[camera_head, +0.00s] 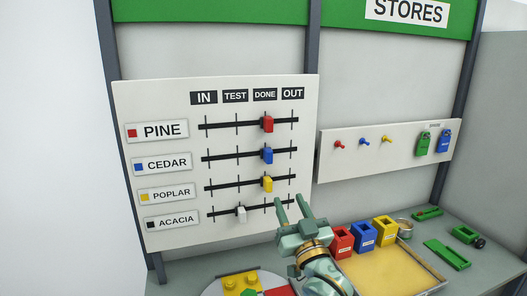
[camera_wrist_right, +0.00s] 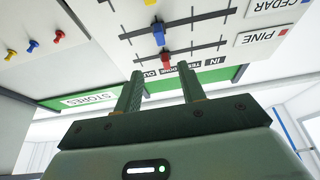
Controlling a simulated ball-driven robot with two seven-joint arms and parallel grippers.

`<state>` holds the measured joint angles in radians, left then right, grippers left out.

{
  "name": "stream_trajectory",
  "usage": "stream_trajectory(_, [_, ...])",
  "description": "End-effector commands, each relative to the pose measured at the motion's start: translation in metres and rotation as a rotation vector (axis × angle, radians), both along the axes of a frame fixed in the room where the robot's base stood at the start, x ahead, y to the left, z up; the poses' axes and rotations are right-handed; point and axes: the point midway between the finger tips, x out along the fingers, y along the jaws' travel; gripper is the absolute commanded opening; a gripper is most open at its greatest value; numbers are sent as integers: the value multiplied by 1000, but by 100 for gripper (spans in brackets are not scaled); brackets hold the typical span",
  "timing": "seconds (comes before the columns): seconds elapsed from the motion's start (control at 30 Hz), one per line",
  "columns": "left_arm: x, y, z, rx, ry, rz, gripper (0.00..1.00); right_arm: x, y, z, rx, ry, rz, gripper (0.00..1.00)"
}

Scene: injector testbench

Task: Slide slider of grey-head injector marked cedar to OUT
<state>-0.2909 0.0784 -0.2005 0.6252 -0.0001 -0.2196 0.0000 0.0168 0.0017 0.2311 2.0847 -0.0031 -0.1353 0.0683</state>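The white slider board (camera_head: 150,100) has rows PINE, CEDAR, POPLAR and ACACIA under headings IN, TEST, DONE and OUT. The blue slider (camera_head: 267,155) of the CEDAR row (camera_head: 167,164) is at the DONE mark, left of the OUT heading (camera_head: 293,93). It also shows in the right wrist view (camera_wrist_right: 158,36). My right gripper (camera_head: 292,207) is open and empty, in front of the board's lower right part, below the blue slider and apart from it. In its wrist view (camera_wrist_right: 160,75) nothing is between the fingers. No grey-headed injector can be made out. My left gripper is out of view.
The red slider (camera_head: 267,124) and yellow slider (camera_head: 267,184) are at DONE; the whitish slider (camera_head: 241,214) is at TEST. A peg panel (camera_head: 360,165) hangs to the right. Red (camera_head: 341,240), blue (camera_head: 363,236) and yellow (camera_head: 384,231) bins stand below, by a yellow-topped tray (camera_head: 385,272).

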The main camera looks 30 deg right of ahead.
Motion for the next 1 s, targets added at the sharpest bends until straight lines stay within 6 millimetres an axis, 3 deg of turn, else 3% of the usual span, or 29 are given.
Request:
stream_trajectory(0.23, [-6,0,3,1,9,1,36,22,-5,11,4,-3,1,40])
stream_trajectory(0.43, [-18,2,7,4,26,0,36,67,-16,30,3,-3,0,40])
stream_trajectory(0.7, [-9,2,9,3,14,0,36,122,-29,53,3,-2,0,40])
stream_trajectory(1.0, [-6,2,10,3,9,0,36,146,-35,61,3,0,0,40])
